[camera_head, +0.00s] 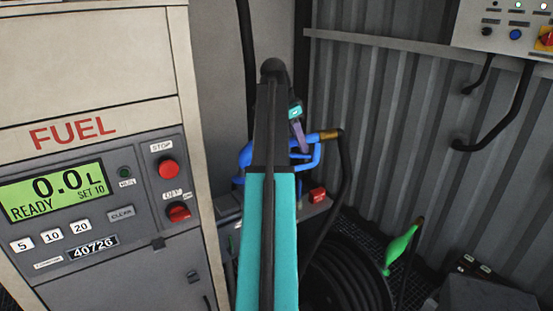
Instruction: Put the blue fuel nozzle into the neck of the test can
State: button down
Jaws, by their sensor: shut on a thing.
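The blue fuel nozzle (314,158) is in the middle of the view, at a grey holder beside the pump. Its brass end (329,135) points right and joins a black hose. My gripper (300,145) is at the nozzle from above, shut on it. My teal and black arm covers the nozzle's middle and most of the gripper, so the fingertips are hard to see. I cannot tell whether the nozzle still rests in the holder. I do not see the test can.
The fuel pump (100,200) stands left, its display reading 0.0 L, READY, SET 10. A coiled black hose (345,275) lies below the nozzle. A green nozzle (402,246) is at lower right. A corrugated wall (400,120) and control box (505,25) bound the right.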

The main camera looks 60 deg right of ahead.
jog(key=shift+r+p, duration=2.75)
jog(key=shift+r, duration=2.65)
jog(key=shift+s, duration=0.1)
